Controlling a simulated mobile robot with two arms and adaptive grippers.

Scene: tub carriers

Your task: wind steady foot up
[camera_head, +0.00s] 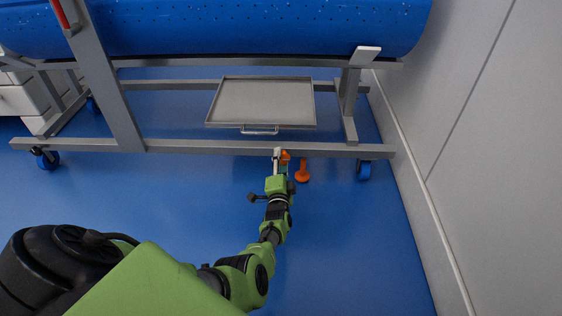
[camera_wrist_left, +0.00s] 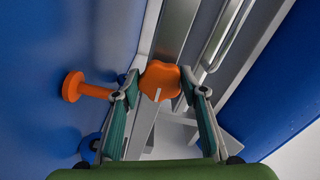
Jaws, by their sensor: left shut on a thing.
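The steady foot (camera_head: 302,172) is an orange post with a round pad, by the cart's front rail. In the left wrist view the orange pad (camera_wrist_left: 73,86) and its stem show at the left. An orange lobed knob (camera_wrist_left: 160,80) sits between the fingertips; it also shows in the head view (camera_head: 286,156), partly hidden by my gripper. My left gripper (camera_head: 281,161) reaches to the rail, its fingers closed on the knob's sides. Whether the pad touches the floor is unclear. My right gripper is in neither view.
The grey cart frame (camera_head: 210,148) carries a big blue perforated tub (camera_head: 250,28). A grey tray (camera_head: 262,102) with a handle is under the tub. A pale wall (camera_head: 480,150) is at the right. Blue floor in front is clear.

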